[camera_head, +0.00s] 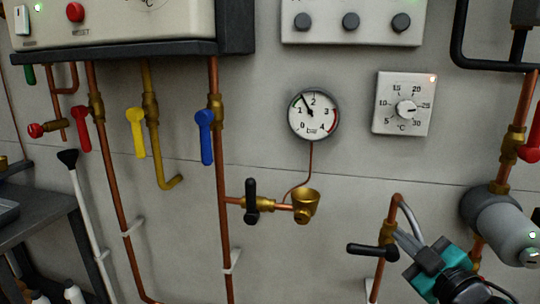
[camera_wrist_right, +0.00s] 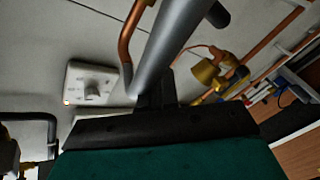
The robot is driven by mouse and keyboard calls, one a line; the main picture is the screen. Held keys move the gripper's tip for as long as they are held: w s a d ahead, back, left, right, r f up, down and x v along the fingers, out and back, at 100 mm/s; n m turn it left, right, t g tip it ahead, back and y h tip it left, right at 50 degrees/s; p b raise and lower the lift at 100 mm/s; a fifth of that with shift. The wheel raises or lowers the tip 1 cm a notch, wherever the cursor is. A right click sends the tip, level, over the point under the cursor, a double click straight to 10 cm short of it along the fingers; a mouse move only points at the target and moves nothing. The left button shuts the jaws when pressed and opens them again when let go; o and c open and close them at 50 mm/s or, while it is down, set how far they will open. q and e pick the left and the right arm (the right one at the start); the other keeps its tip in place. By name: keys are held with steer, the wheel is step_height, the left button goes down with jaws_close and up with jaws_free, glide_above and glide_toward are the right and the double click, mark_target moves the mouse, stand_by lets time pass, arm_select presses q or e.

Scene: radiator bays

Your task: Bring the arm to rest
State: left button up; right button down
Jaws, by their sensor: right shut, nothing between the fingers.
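My right gripper (camera_head: 398,234) is at the lower right of the head view, with a teal and black body. Its grey fingers point up and left and are shut, with nothing between them. They are close to a brass valve with a black lever (camera_head: 372,250) and a copper pipe with a bent grey tube (camera_head: 408,212); I cannot tell whether they touch. In the right wrist view the grey fingers (camera_wrist_right: 180,40) run up from the black mount, and the copper bend (camera_wrist_right: 135,30) is beside them. My left gripper is not in view.
A pressure gauge (camera_head: 313,114) and a thermostat (camera_head: 403,104) are on the wall. A grey cylinder (camera_head: 505,225) is at right. Copper pipes with coloured levers fill the left.

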steer(key=s+a+f+m+g+h, duration=0.1)
steer(key=s+a+f+m+g, duration=0.2)
steer(key=s+f, duration=0.7)
steer(key=s+a+f+m+g+h, duration=0.1)
steer(key=s+a+f+m+g, duration=0.2)
steer(key=s+f, duration=0.8)
step_height(320, 180, down, 7)
steer(key=a+m, duration=0.1)
steer(key=m, duration=0.1)
steer(key=shift+a+m+g+p, duration=0.3)
steer(key=shift+a+m+p, duration=0.05)
steer(key=shift+a+m, duration=0.05)
steer(key=c, duration=1.8)
jaws_free()
steer(key=shift+c, duration=0.2)
